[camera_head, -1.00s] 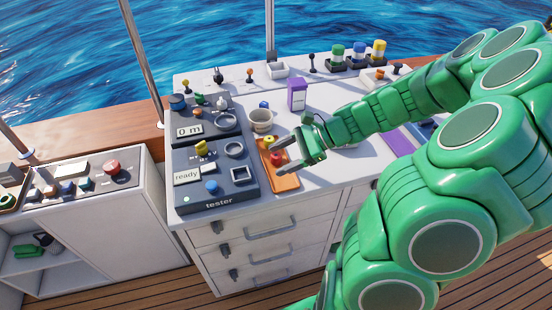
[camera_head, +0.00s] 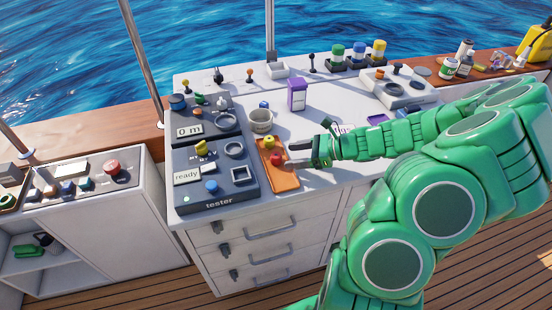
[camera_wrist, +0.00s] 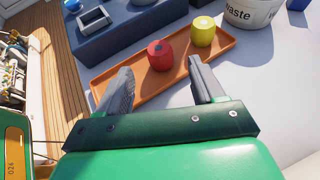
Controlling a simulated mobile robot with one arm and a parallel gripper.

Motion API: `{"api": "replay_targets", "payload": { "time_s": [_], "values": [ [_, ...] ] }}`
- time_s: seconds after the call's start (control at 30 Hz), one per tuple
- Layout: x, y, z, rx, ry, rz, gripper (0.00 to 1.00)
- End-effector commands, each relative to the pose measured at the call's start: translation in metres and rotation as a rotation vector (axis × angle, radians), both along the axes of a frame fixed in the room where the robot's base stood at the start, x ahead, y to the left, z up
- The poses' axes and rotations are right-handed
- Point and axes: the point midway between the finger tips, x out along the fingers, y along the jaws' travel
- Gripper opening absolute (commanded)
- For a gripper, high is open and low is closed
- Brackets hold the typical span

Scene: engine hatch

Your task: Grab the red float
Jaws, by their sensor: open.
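The red float (camera_wrist: 160,55) is a small red cylinder standing in a shallow orange tray (camera_wrist: 125,88). It also shows in the head view (camera_head: 276,160). My gripper (camera_wrist: 162,80) is open, with its two grey fingers reaching over the tray's near side. The red float stands ahead of and between the fingers in the wrist view, and I see no grip on it. In the head view my gripper (camera_head: 296,156) is at the tray's right side, close to the red float. A yellow float (camera_wrist: 203,31) stands in the same tray, beyond and right of the red one.
The grey tester (camera_head: 214,178) stands left of the tray. A waste cup (camera_head: 261,121) is behind it, and a purple box (camera_head: 297,95) stands farther back. The white counter right of the tray is partly covered by my arm. Drawers (camera_head: 265,245) are below.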

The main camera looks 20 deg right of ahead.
Motion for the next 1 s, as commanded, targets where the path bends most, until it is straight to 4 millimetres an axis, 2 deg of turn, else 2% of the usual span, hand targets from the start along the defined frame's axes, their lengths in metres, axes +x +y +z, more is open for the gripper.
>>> {"api": "replay_targets", "payload": {
  "time_s": [0.4,0.77,0.87,1.0],
  "values": [
    [0.018,0.037,-0.014,0.002,0.001,0.002,0.68],
    [0.021,0.041,-0.017,-0.002,0.001,0.0,0.68],
    [0.021,0.041,-0.017,-0.002,0.001,0.0,0.55],
    [0.021,0.041,-0.017,-0.002,0.001,0.0,0.34]
  ]
}}
